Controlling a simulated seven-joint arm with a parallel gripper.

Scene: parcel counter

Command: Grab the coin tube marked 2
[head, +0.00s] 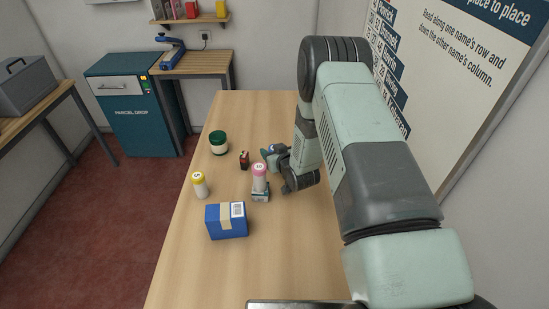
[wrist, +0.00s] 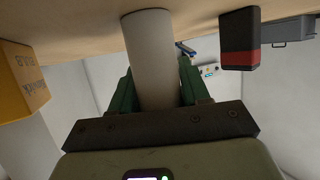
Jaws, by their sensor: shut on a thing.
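A white coin tube with a pink cap (head: 260,172) is upright over the middle of the counter. My gripper (head: 262,191) is shut on it from the right side, low on its body. In the wrist view the white tube (wrist: 150,50) sits between the green fingers of my gripper (wrist: 157,92), and no mark shows on that side. Another white tube with a yellow cap (head: 200,185) stands to the left, apart from my gripper. Both caps bear a small mark too small to read. I cannot tell whether the held tube touches the counter.
A blue taped box (head: 226,221) is in front of the held tube. A small black and red box (head: 244,160) is just behind it, also in the wrist view (wrist: 240,42). A green-lidded jar (head: 218,144) stands farther back. The far counter (head: 253,108) is clear.

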